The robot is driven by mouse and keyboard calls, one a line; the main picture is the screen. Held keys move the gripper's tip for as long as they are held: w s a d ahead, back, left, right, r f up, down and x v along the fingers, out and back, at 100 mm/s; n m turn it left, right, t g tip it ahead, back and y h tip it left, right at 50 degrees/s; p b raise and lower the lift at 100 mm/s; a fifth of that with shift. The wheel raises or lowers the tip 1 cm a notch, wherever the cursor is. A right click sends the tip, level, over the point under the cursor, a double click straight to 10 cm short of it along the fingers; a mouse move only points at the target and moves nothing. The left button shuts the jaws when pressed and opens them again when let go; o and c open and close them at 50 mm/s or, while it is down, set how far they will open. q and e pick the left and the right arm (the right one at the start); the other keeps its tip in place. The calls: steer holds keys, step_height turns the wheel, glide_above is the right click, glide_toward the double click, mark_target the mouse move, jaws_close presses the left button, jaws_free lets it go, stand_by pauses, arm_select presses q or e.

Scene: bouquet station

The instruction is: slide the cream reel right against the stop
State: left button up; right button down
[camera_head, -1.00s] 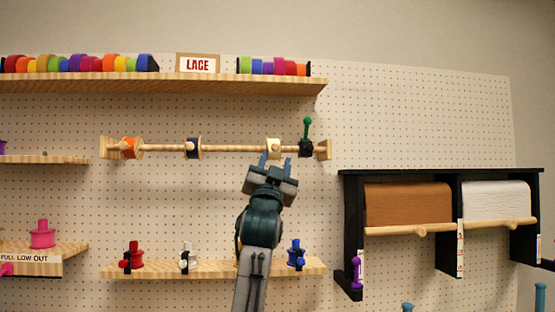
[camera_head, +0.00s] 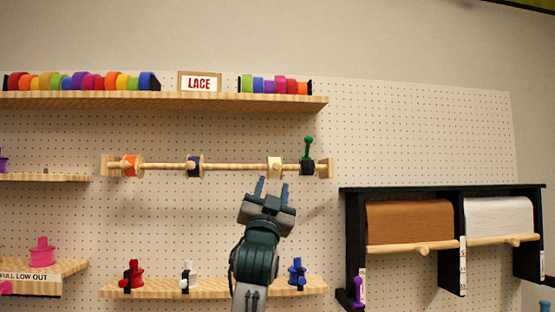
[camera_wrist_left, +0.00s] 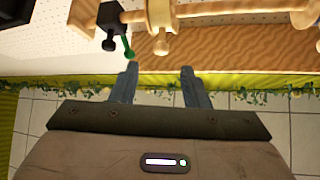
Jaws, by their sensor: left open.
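The cream reel (camera_head: 275,167) hangs on the wooden rod (camera_head: 230,167) in the head view, left of the black stop (camera_head: 307,167) with its green handle. A short stretch of bare rod separates reel and stop. My left gripper (camera_head: 272,182) is open and empty, its fingertips just below the reel, one toward each side. In the left wrist view, the cream reel (camera_wrist_left: 160,14) with its small peg sits beyond the open fingers (camera_wrist_left: 159,70), and the black stop (camera_wrist_left: 109,16) is to its left. The fingers look apart from the reel. My right gripper is out of view.
An orange reel (camera_head: 131,166) and a navy reel (camera_head: 195,166) sit further left on the rod. A ribbon shelf (camera_head: 200,101) runs above. A lower shelf (camera_head: 210,290) holds several spools. A black paper-roll rack (camera_head: 350,240) stands to the right.

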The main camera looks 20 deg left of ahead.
mark_target(277, 168)
arm_select(q)
steer(key=p+x, duration=0.4)
steer(key=x, duration=0.5)
steer(key=shift+a+r, duration=0.1)
steer(key=shift+r, duration=0.2)
steer(key=shift+w+a+r, duration=0.1)
steer(key=shift+w+r, duration=0.25)
steer(key=shift+w, duration=0.2)
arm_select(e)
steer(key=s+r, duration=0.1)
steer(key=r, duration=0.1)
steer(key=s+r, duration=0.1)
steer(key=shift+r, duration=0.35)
arm_select(q)
jaws_close()
